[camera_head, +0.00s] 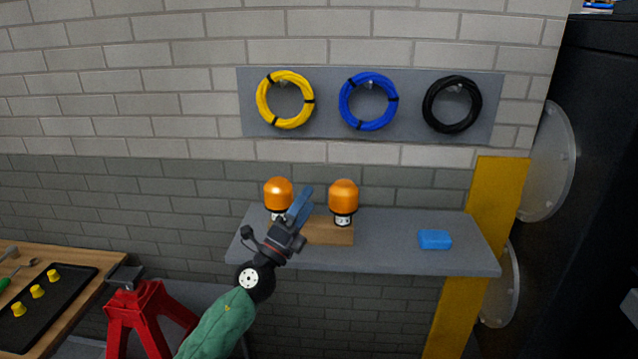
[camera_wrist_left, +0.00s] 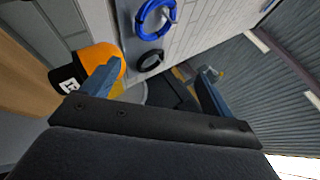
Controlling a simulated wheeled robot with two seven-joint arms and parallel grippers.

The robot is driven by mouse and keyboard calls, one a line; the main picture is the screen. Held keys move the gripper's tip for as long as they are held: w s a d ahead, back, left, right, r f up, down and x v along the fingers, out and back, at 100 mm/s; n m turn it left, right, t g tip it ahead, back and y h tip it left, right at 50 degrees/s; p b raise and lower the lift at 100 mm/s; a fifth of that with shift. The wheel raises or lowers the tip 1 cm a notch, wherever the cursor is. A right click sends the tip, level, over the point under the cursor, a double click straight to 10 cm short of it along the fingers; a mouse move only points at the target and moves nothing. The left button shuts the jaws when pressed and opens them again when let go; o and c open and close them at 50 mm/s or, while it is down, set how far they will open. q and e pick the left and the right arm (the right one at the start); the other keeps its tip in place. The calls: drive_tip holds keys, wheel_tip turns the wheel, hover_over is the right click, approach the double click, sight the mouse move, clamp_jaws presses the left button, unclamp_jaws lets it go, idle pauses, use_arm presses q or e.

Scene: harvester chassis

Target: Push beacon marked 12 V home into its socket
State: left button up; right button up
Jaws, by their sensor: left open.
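Two orange-domed beacons stand on a wooden block (camera_head: 328,232) on the grey shelf. The left beacon (camera_head: 278,190) is partly hidden below by my left gripper. The right beacon (camera_head: 343,199) shows a white label on its base, too small to read. My left gripper (camera_head: 303,202) is in front of the block, between the two beacons in the picture, open and empty. In the left wrist view one orange beacon (camera_wrist_left: 101,56) with a black-and-white label lies beside the left finger, not between the fingers. No socket is visible. My right gripper is not in view.
The grey shelf (camera_head: 400,250) holds a blue box-like item (camera_head: 435,240) at right; the space between is clear. Yellow (camera_head: 268,105), blue (camera_head: 347,111) and black (camera_head: 430,112) cable coils hang above. A red stand (camera_head: 140,310) and a black tray (camera_head: 60,312) are at lower left.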

sight(333, 188)
use_arm(q)
drive_tip(key=w+d+r+m+g+h+p, duration=0.1)
drive_tip(key=w+d+r+m+g+h, duration=0.3)
drive_tip(key=m+g, duration=0.6)
drive_tip(key=w+f+m+y, duration=0.1)
drive_tip(key=m+y, duration=0.1)
drive_tip(key=w+a+f+m+g+y+p, duration=0.1)
drive_tip(key=m, duration=0.2)
drive_tip(key=w+f+m+g+y, duration=0.1)
drive_tip(key=m+y, duration=0.1)
drive_tip(key=shift+w+a+f+m+y+p, duration=0.15)
drive_tip(key=shift+w+f+m+y+p, duration=0.15)
drive_tip(key=shift+w+m, duration=0.1)
drive_tip(key=p+x, duration=0.3)
drive_tip(key=x, duration=0.3)
drive_tip(key=shift+s, duration=0.1)
drive_tip(key=shift+p+x, duration=0.3)
drive_tip(key=shift+x, duration=0.55)
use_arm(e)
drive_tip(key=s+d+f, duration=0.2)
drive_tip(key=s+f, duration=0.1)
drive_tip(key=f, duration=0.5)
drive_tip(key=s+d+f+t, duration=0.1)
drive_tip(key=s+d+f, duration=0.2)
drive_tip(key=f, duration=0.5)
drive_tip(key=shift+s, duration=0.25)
use_arm(q)
drive_tip(key=shift+f, duration=0.1)
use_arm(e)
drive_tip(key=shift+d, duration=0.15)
